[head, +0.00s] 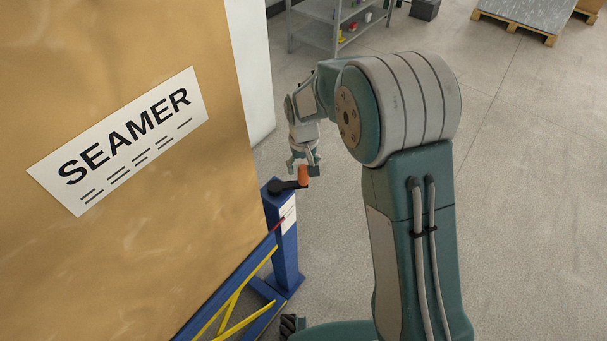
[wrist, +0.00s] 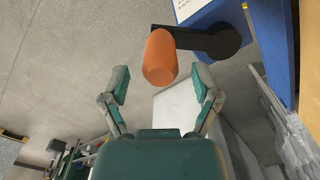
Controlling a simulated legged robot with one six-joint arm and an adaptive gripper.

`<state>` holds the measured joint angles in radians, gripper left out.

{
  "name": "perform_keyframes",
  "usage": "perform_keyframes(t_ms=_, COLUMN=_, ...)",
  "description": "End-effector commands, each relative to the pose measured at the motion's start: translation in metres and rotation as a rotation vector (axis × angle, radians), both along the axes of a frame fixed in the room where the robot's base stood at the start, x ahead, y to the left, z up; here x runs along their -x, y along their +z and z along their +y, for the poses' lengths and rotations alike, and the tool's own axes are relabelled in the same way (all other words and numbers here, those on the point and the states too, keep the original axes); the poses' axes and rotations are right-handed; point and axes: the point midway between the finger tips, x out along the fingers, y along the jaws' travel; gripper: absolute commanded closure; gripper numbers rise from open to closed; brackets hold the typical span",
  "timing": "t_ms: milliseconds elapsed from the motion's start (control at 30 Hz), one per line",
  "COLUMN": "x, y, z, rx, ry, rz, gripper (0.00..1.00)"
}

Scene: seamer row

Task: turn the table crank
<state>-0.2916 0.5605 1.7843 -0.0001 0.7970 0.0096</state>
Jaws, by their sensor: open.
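The table crank has an orange handle (head: 303,176) standing on a black arm (head: 287,186), mounted on top of a blue post (head: 285,235). In the wrist view the orange handle (wrist: 160,58) hangs from the end of the black crank arm (wrist: 210,42), and the blue post top (wrist: 222,12) is behind it. My gripper (head: 305,165) is just above the handle in the head view. In the wrist view my gripper (wrist: 161,84) is open, one finger on each side of the handle's end, with a gap on both sides. Contact does not show.
A large brown box labelled SEAMER (head: 130,150) fills the left, beside the post. Yellow bars (head: 235,300) cross the blue frame below. A grey shelf (head: 330,22) and a loaded pallet (head: 520,25) stand far behind. The floor to the right is clear.

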Motion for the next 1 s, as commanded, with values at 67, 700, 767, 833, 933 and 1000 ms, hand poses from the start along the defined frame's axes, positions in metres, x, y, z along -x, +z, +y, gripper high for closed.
perform_keyframes(t_ms=67, x=0.001, y=-0.014, z=0.000, rx=0.001, ry=0.000, rz=0.003, gripper=0.21)
perform_keyframes(t_ms=700, x=0.000, y=-0.038, z=0.000, rx=0.000, ry=0.000, rz=-0.001, gripper=0.74)
perform_keyframes(t_ms=767, x=0.000, y=-0.038, z=0.000, rx=0.000, ry=0.000, rz=-0.001, gripper=1.00)
perform_keyframes(t_ms=833, x=0.000, y=-0.038, z=0.000, rx=0.000, ry=0.000, rz=0.000, gripper=1.00)
perform_keyframes(t_ms=933, x=0.000, y=-0.038, z=0.000, rx=0.000, ry=0.000, rz=0.000, gripper=1.00)
perform_keyframes(t_ms=1000, x=0.000, y=-0.039, z=-0.001, rx=0.000, ry=0.000, rz=0.001, gripper=1.00)
